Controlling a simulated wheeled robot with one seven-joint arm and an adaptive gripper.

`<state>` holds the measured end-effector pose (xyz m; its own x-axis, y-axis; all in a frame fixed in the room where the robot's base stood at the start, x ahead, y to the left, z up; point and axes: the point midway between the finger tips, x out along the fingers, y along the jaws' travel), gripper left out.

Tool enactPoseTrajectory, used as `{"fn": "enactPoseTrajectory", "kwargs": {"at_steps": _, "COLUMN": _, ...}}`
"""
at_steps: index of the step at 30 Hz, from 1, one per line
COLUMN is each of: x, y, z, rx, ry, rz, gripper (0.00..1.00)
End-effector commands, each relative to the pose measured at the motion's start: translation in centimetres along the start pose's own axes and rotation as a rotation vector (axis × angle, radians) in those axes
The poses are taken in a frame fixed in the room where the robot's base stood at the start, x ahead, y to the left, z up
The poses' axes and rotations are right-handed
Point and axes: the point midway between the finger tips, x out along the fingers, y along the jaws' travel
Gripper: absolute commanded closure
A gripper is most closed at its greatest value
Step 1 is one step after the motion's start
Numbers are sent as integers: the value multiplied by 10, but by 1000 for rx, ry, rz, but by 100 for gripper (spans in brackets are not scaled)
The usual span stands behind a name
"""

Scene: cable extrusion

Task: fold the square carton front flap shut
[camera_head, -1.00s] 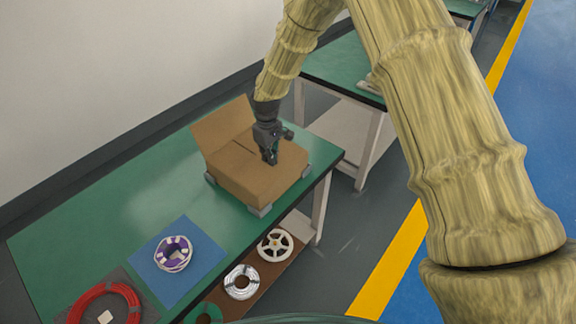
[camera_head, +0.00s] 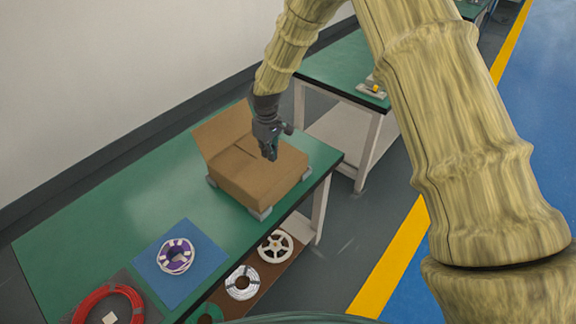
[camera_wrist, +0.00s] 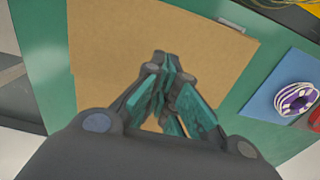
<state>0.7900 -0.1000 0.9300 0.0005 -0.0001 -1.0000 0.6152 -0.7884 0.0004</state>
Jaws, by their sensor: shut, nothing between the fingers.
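The square carton (camera_head: 236,185) sits on the green table, between small grey corner blocks. One flap (camera_head: 222,131) stands up at its back left. The other top panels lie roughly flat, with a dark seam visible between panels. My gripper (camera_head: 270,155) is shut and empty, its fingertips at or just above the carton's top near the right side; I cannot tell if they touch. In the wrist view, the brown cardboard (camera_wrist: 180,45) spreads behind my shut fingers (camera_wrist: 168,75). Part of the carton's top is hidden behind my gripper.
A purple-and-white spool (camera_head: 176,256) lies on a blue mat (camera_head: 205,262), and a red cable coil (camera_head: 88,300) lies at the front left. More spools (camera_head: 275,245) sit on a lower shelf. A second green table (camera_head: 340,65) stands behind. The green table's (camera_head: 100,225) left part is clear.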

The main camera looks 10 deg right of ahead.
Motion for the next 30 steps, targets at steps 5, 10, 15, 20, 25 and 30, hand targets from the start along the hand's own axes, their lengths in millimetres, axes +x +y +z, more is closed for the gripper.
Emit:
{"fn": "enactPoseTrajectory", "kwargs": {"at_steps": 5, "x": -22, "y": 0, "z": 0, "rx": 0, "ry": 1, "rz": 0, "gripper": 100}}
{"fn": "enactPoseTrajectory", "kwargs": {"at_steps": 10, "x": -41, "y": 0, "z": 0, "rx": 0, "ry": 1, "rz": 0, "gripper": 100}}
{"fn": "enactPoseTrajectory", "kwargs": {"at_steps": 15, "x": -57, "y": 0, "z": 0, "rx": 0, "ry": 0, "rz": 0, "gripper": 100}}
{"fn": "enactPoseTrajectory", "kwargs": {"at_steps": 20, "x": -60, "y": 0, "z": 0, "rx": 0, "ry": -1, "rz": -1, "gripper": 100}}
{"fn": "enactPoseTrajectory", "kwargs": {"at_steps": 25, "x": -60, "y": 0, "z": 0, "rx": 0, "ry": 0, "rz": -1, "gripper": 100}}
{"fn": "enactPoseTrajectory", "kwargs": {"at_steps": 30, "x": -60, "y": 0, "z": 0, "rx": 0, "ry": 0, "rz": -1, "gripper": 100}}
